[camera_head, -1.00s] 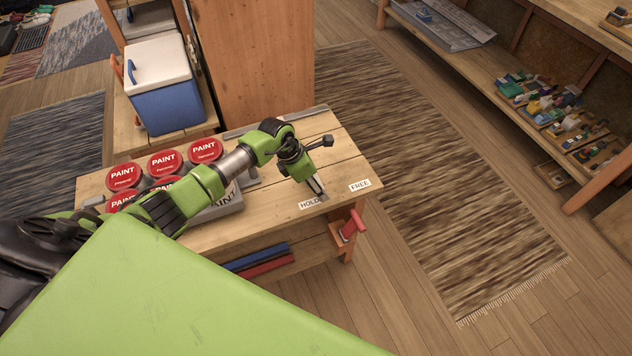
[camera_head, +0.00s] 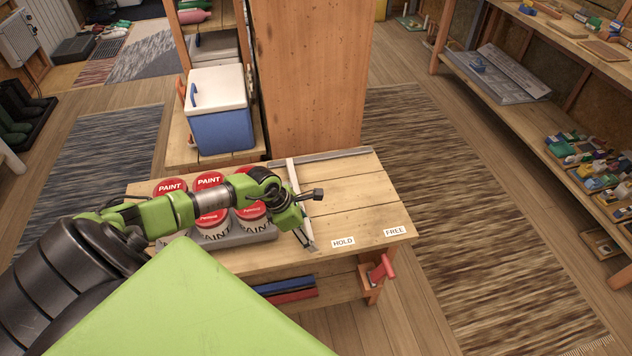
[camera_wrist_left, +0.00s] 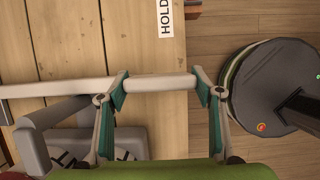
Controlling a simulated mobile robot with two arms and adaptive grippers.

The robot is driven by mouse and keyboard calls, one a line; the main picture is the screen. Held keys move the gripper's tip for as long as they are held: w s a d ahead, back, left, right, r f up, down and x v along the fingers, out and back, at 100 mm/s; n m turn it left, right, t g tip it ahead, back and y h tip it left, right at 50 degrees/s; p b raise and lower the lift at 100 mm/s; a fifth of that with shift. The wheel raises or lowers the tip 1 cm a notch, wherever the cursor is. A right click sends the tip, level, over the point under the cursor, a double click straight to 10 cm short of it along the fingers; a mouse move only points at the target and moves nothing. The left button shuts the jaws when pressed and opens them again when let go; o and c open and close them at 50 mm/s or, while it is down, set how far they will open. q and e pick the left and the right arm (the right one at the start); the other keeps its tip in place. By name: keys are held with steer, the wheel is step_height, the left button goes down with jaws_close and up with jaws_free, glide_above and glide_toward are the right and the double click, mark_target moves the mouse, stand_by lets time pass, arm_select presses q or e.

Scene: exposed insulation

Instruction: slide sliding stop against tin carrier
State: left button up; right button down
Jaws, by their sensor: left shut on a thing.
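The sliding stop (camera_head: 291,175) is a pale bar lying across the wooden bench from the back rail towards the front edge. My left gripper (camera_head: 306,236) is shut on its front end. In the left wrist view the stop (camera_wrist_left: 158,83) runs between the fingers of my left gripper (camera_wrist_left: 160,88). The grey tin carrier (camera_head: 262,236), holding several red-lidded paint tins (camera_head: 209,181), stands just left of the stop, partly hidden by my arm. Its grey edge (camera_wrist_left: 35,145) is close below the stop in the wrist view; I cannot tell whether they touch. My right gripper is out of view.
HOLD (camera_head: 343,242) and FREE (camera_head: 395,231) labels lie on the bench, right of the gripper. A metal rail (camera_head: 345,154) runs along the back edge. A red handle (camera_head: 383,268) sticks out at the front right. The bench top right of the stop is clear.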

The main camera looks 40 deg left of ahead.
arm_select(q)
steer(key=shift+s+a+f, duration=0.15)
steer(key=shift+s+a, duration=0.1)
steer(key=o, duration=1.6)
steer(key=shift+r, duration=0.35)
steer(key=v, duration=1.1)
steer(key=shift+s+a+r, duration=0.15)
steer(key=shift+s+r, duration=0.05)
